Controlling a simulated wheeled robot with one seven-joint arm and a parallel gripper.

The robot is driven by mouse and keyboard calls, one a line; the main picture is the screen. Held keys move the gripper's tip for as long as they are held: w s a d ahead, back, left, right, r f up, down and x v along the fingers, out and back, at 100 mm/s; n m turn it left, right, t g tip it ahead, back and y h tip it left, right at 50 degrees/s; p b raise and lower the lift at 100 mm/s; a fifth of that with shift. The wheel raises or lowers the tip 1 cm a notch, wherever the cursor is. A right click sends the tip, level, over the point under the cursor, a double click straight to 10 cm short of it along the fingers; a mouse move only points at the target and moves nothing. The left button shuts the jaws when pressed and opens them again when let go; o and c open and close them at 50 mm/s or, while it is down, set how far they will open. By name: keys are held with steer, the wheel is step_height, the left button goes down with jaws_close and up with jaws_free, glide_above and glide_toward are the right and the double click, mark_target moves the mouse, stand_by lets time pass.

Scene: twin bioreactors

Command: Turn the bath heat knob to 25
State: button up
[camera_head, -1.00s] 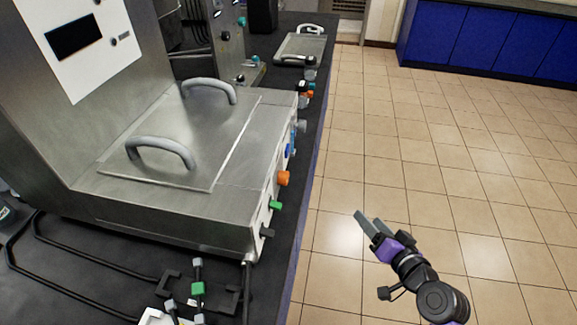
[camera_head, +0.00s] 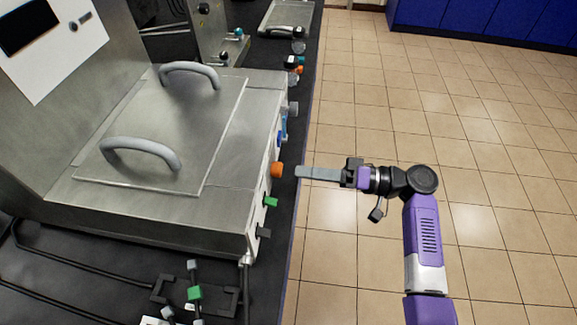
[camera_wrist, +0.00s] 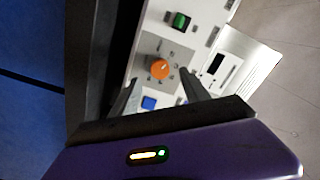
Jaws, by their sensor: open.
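The steel bath unit (camera_head: 90,215) stands on the dark bench at the left, its white control panel (camera_head: 262,195) facing right. An orange knob (camera_head: 277,170) sticks out of this panel. In the wrist view the orange knob (camera_wrist: 159,69) sits on a grey dial plate with marks around it, too small to read. My gripper (camera_head: 298,172) points left at the orange knob, a short gap away in the head view. In the wrist view its open fingers (camera_wrist: 160,80) lie on either side of the knob. Nothing is held.
A green switch (camera_head: 270,202) and a dark knob (camera_head: 264,232) are on the panel nearer me. A blue button (camera_wrist: 149,102) lies close to the orange knob. A metal lid (camera_head: 190,130) has two raised handles. Tiled floor (camera_head: 450,130) to the right is clear.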

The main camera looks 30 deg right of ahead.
mark_target(277, 169)
steer(key=x, duration=0.4)
steer(key=shift+w+a+p, duration=0.15)
steer(key=shift+a+p, duration=0.05)
steer(key=shift+p, duration=0.2)
jaws_close()
steer(key=shift+m, duration=0.4)
steer(key=shift+m+p, duration=2.45)
steer(key=shift+m, duration=1.55)
